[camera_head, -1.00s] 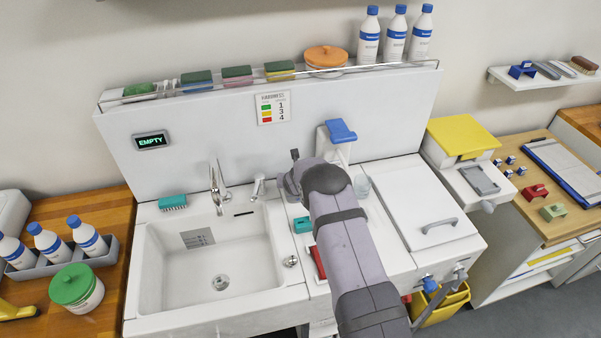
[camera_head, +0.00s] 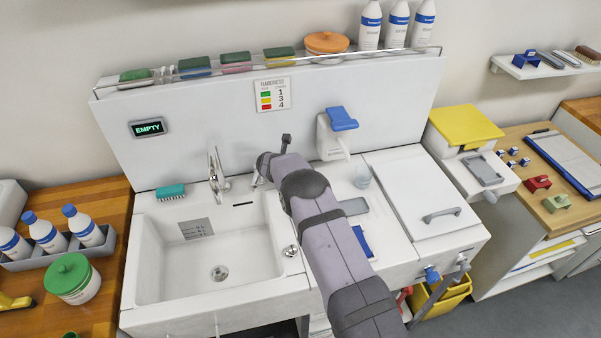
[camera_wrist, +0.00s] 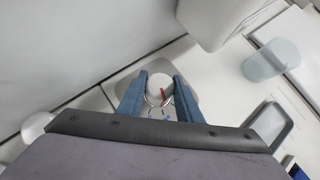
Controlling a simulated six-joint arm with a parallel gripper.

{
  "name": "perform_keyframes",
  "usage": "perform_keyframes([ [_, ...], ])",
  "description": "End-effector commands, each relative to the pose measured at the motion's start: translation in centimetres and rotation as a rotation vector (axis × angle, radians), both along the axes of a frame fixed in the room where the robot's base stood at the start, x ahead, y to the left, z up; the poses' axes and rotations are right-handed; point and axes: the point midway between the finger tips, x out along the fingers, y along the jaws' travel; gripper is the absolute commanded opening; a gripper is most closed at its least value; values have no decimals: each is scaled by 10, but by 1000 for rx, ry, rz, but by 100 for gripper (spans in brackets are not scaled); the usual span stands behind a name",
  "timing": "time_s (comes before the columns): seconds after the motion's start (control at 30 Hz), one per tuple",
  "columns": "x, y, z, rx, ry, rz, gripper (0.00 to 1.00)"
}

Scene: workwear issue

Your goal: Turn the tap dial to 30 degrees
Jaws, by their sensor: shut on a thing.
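The tap dial (camera_wrist: 160,82) is a round pale knob with a red mark, on a grey base plate (camera_wrist: 128,84) with small printed marks in front of it. My gripper (camera_wrist: 160,96) has its two blue fingers on either side of the knob and is shut on it. The exact dial angle cannot be read. In the head view my arm hides the dial and the fingers. The metal tap (camera_head: 215,172) stands behind the white sink (camera_head: 150,255).
A white dispenser with a blue lever (camera_head: 341,119) stands at the back, with a clear cup (camera_head: 362,177) by it. A grey tray (camera_head: 354,207) and a blue item (camera_head: 362,241) lie right of my arm. The wall display (camera_head: 147,128) reads EMPTY.

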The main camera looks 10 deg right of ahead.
Motion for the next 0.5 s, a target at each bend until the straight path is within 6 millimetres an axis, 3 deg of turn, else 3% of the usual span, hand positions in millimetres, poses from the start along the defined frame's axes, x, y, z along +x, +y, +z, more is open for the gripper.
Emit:
perform_keyframes([
  [0.33,0,0,1,0,-1,-2,9],
  [0.37,0,0,1,0,-1,-2,39],
  [0.4,0,0,1,0,-1,-2,48],
  [0.5,0,0,1,0,-1,-2,50],
])
